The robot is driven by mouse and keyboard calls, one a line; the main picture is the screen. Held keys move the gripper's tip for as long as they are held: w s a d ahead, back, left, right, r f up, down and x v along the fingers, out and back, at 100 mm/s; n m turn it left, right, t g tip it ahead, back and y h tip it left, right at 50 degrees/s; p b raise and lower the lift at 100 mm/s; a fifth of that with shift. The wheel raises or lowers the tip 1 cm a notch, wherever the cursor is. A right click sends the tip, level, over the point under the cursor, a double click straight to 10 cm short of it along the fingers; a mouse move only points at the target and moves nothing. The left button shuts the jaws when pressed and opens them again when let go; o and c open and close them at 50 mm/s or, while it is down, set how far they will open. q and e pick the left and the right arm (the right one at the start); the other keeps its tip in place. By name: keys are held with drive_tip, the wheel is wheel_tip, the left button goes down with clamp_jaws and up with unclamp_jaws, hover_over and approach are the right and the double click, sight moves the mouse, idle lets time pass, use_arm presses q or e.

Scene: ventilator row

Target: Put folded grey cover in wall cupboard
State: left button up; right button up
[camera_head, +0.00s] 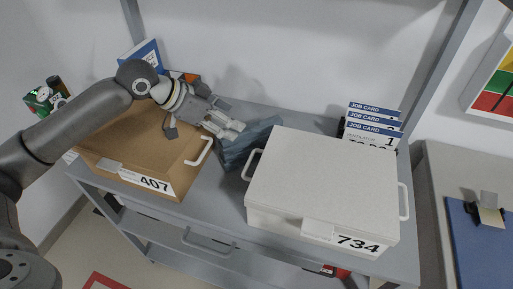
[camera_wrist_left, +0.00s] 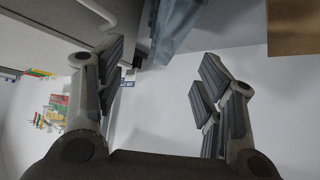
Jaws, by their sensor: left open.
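The folded grey cover (camera_head: 250,145), blue-grey in colour, lies on the grey shelf unit between the brown box and the white box. In the left wrist view the cover (camera_wrist_left: 177,28) shows at the top, beyond the fingers. My left gripper (camera_head: 207,124) is above the shelf, just left of the cover and near the brown box's handle. In the left wrist view the left gripper (camera_wrist_left: 163,82) is open, with nothing between its fingers. Part of the cover is hidden by the gripper and the white box. No wall cupboard shows. My right gripper is not in view.
The brown box (camera_head: 180,183) marked 407 stands at the left. The white box (camera_head: 325,185) marked 734 stands at the right. Job cards (camera_head: 372,124) stand behind the white box. Lower shelf space shows below. Bare top surface (camera_head: 225,190) lies between the boxes.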

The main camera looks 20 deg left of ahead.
sight(252, 130)
use_arm(q)
drive_tip(key=x, duration=0.4)
drive_tip(key=shift+a+f, duration=0.25)
drive_tip(key=shift+f, duration=0.05)
drive_tip(key=shift+w+d+f, duration=0.2)
drive_tip(key=shift+w, duration=0.05)
drive_tip(key=shift+w+d+f, duration=0.15)
drive_tip(key=shift+d, duration=0.1)
drive_tip(key=x, duration=0.4)
drive_tip(key=shift+w+d+f+p, duration=0.15)
drive_tip(key=shift+w+f+p, duration=0.1)
drive_tip(key=shift+w+p, duration=0.15)
drive_tip(key=shift+s, duration=0.15)
drive_tip(key=shift+c, duration=0.7)
drive_tip(key=c, duration=1)
drive_tip(key=shift+o, duration=0.2)
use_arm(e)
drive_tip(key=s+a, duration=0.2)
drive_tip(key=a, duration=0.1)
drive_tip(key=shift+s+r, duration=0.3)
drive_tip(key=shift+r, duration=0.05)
use_arm(q)
drive_tip(key=shift+r, duration=0.15)
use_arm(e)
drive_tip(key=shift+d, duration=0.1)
